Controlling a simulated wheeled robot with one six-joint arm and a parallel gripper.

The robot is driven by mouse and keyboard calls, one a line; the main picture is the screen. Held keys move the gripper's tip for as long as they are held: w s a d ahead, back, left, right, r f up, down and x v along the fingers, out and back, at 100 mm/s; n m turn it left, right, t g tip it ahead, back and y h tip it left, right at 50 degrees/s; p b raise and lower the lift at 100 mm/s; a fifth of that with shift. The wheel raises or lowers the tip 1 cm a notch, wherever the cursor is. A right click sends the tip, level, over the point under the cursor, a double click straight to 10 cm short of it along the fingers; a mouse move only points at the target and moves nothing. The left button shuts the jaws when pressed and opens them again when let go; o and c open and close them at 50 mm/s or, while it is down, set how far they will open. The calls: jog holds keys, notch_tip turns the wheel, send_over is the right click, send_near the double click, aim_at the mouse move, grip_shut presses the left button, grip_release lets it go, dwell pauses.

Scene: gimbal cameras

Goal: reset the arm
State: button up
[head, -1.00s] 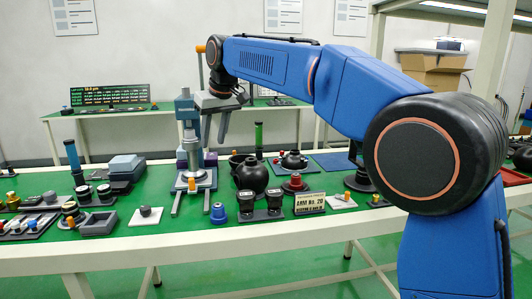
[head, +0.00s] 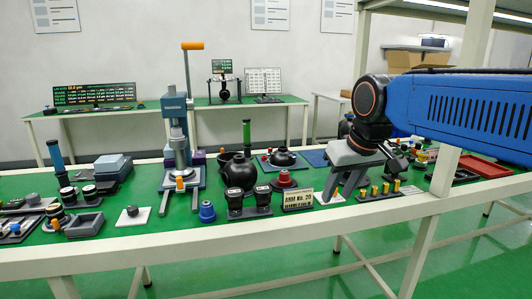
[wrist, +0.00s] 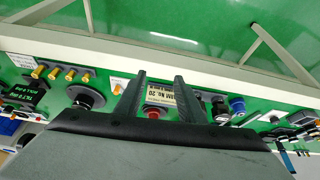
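My blue arm (head: 465,105) reaches in from the right side of the head view. My gripper (head: 338,192) points down at the front right part of the green-topped bench (head: 150,235), by the sign reading "ARM No. 20" (head: 298,199). In the wrist view my gripper (wrist: 164,100) shows two dark fingers spread apart, with nothing between them. The sign (wrist: 161,96) shows beyond the fingers in that view. Whether the fingertips touch the bench is not clear.
A press-like stand (head: 178,140) with an orange handle rises mid-bench. A shelf post (head: 465,100) rises at right.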

jog(key=s+d+f+m, duration=0.1)
jog(key=s+d+f, duration=0.4)
jog(key=s+f, duration=0.3)
jog(key=s+d+f+m+h, duration=0.1)
jog(key=s+d+f+m, duration=0.1)
jog(key=s+d+f, duration=0.4)
jog(key=s+f, duration=0.3)
jog(key=s, duration=0.2)
jog(key=shift+d+f, duration=0.15)
jog(key=shift+d, duration=0.1)
